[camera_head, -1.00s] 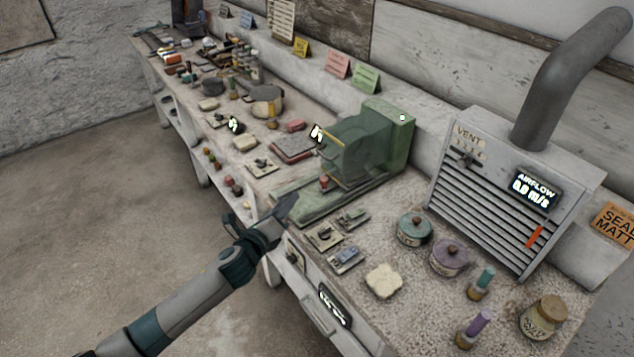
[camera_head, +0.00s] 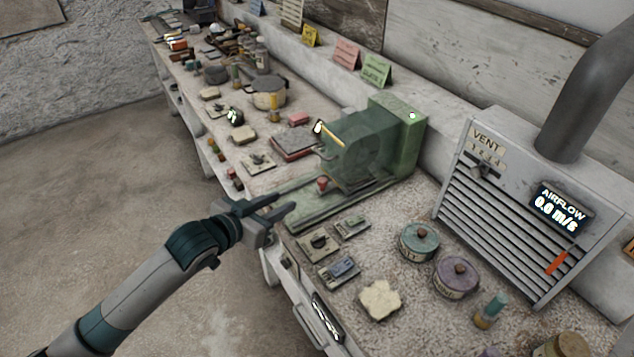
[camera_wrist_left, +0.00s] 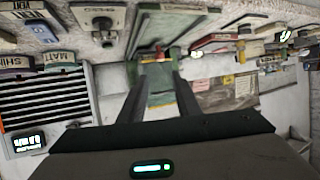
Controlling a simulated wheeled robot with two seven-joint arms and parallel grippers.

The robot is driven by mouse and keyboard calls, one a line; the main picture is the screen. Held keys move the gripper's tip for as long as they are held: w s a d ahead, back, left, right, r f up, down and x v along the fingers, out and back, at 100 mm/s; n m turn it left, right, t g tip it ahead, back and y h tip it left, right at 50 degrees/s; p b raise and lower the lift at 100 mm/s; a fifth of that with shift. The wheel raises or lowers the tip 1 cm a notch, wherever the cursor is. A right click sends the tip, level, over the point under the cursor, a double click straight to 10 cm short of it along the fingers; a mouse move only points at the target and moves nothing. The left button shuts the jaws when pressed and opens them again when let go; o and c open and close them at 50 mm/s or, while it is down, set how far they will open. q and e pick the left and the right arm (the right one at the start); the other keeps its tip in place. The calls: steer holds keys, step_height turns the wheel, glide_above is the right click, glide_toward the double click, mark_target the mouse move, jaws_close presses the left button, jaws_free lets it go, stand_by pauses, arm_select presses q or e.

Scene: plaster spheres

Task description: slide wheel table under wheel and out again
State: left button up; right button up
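The green grinding machine (camera_head: 398,140) stands on the bench against the back ledge. Its round wheel (camera_head: 362,160) shows dimly behind the green guard. The long flat green wheel table (camera_head: 330,209) lies low along the machine's front, with a small red knob (camera_head: 322,184) above it. My left gripper (camera_head: 284,204) is open and empty at the bench's front edge, by the table's near left end; I cannot tell whether it touches. In the left wrist view the open fingers (camera_wrist_left: 157,88) point towards the green machine, with the red knob (camera_wrist_left: 159,54) beyond them. My right gripper is not in view.
Small latch plates (camera_head: 319,244), a pale block (camera_head: 380,300) and lidded jars (camera_head: 419,241) stand right of the machine. The vent box (camera_head: 510,210) reads airflow 0.0 m/s. A dark red book-like slab (camera_head: 293,143) lies to the left. Open floor (camera_head: 90,210) lies in front of the bench.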

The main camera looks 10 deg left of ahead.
arm_select(q)
steer(key=shift+s, duration=0.1)
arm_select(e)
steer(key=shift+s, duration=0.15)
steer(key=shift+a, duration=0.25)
arm_select(q)
steer(key=p, duration=0.3)
glide_toward(320, 183)
steer(key=x, duration=0.6)
steer(key=shift+w+f, duration=0.1)
steer(key=shift+w, duration=0.25)
steer(key=shift+p+x, duration=0.3)
steer(key=shift+x, duration=0.6)
steer(key=shift+d+f, duration=0.1)
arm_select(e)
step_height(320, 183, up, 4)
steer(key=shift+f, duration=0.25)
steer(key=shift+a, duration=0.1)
arm_select(q)
jaws_close()
